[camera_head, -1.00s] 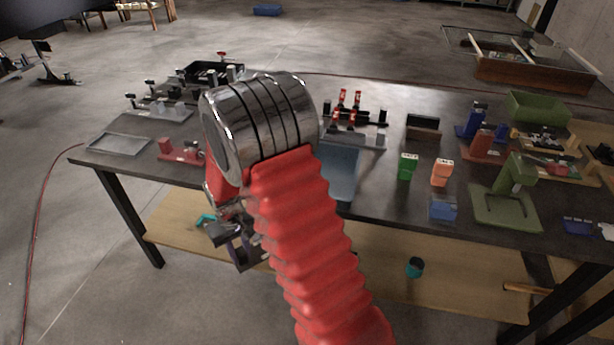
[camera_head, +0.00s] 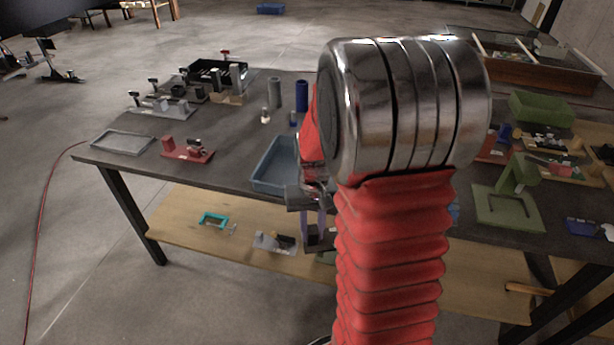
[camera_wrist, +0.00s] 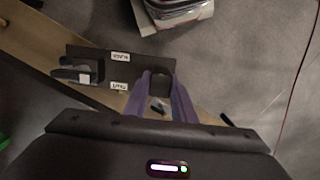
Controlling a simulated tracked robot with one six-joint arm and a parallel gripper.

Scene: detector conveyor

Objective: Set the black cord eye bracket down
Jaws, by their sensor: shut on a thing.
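The black cord eye bracket (camera_wrist: 112,66) is a dark plate with two small white labels and a forked or looped part at its left end, seen in the wrist view. My gripper (camera_wrist: 160,92) is shut on the plate's right end with its purple fingers. In the head view my gripper (camera_head: 315,226) points down in front of the workbench's near edge, with a dark piece, likely the bracket, at its fingers. My red arm and chrome joint hide much of the bench's middle.
The dark workbench (camera_head: 235,160) has a blue tray (camera_head: 272,166), a grey tray (camera_head: 122,141) and a red fixture (camera_head: 188,151). A green stand (camera_head: 508,205) is on the right. A wooden lower shelf (camera_head: 180,222) carries a teal frame (camera_head: 213,219) and a grey piece (camera_head: 272,242).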

